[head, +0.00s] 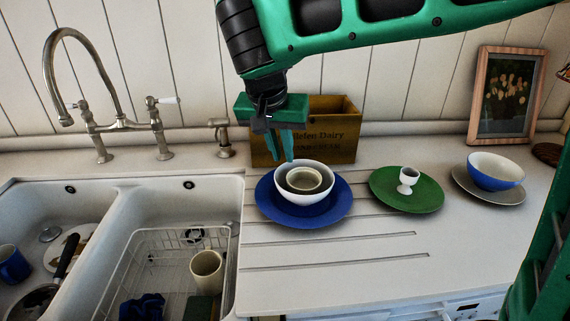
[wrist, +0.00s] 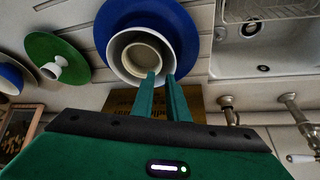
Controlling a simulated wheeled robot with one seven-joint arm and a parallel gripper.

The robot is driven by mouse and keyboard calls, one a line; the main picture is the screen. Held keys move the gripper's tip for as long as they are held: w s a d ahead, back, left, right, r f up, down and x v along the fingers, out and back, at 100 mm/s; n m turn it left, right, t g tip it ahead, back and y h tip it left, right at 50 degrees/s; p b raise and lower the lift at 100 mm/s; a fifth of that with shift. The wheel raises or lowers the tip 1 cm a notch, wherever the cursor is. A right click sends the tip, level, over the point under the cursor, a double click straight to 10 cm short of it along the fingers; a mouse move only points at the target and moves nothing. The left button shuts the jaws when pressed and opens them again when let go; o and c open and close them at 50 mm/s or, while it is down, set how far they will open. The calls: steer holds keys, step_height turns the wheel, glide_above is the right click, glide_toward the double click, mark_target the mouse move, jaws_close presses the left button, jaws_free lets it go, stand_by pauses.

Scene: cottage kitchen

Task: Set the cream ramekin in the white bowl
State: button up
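The white bowl (head: 303,197) stands upright on a blue plate (head: 338,206) on the drainboard. The cream ramekin (head: 304,180) sits inside the bowl; in the wrist view the ramekin (wrist: 140,56) is ringed by the rim of the white bowl (wrist: 114,60). My gripper (head: 290,158) points down at the back edge of the bowl. In the wrist view, my gripper (wrist: 161,75) shows two green fingers with a narrow gap and nothing visibly clamped between them. The fingertips overlap the near rims of ramekin and bowl; whether they touch is unclear.
A wooden crate (head: 335,143) stands close behind the bowl. To the right are a green plate (head: 425,199) with a white egg cup (head: 408,179), and a blue bowl (head: 496,174) on a saucer. A sink with a dish rack (head: 150,258) and tall tap lies left. The front drainboard is clear.

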steer(key=shift+v, duration=1.85)
steer(key=s+d+f+m+g, duration=0.1)
steer(key=s+d+f, duration=0.1)
steer(key=d, duration=1)
steer(key=s+d+f+g, duration=0.1)
steer(key=s+d+f, duration=0.1)
steer(key=d, duration=1.1)
steer(key=s+d+f, duration=0.2)
steer(key=s+d, duration=0.2)
steer(key=s, duration=0.1)
steer(key=s+d+f+m+g, duration=0.1)
steer(key=s+d+f, duration=0.1)
steer(key=s+d, duration=0.2)
steer(key=s+d+f+g+y, duration=0.1)
steer(key=s+d+f, duration=0.2)
steer(key=s, duration=0.4)
steer(key=shift+s+d+m, duration=0.15)
steer(key=shift+d+m, duration=0.15)
steer(key=shift+d, duration=0.55)
steer(key=shift+y, duration=0.6)
steer(key=s, duration=0.1)
steer(key=s+f, duration=0.1)
steer(key=s, duration=0.1)
steer(key=s+f, duration=0.1)
steer(key=s, duration=0.1)
steer(key=shift+f, duration=0.15)
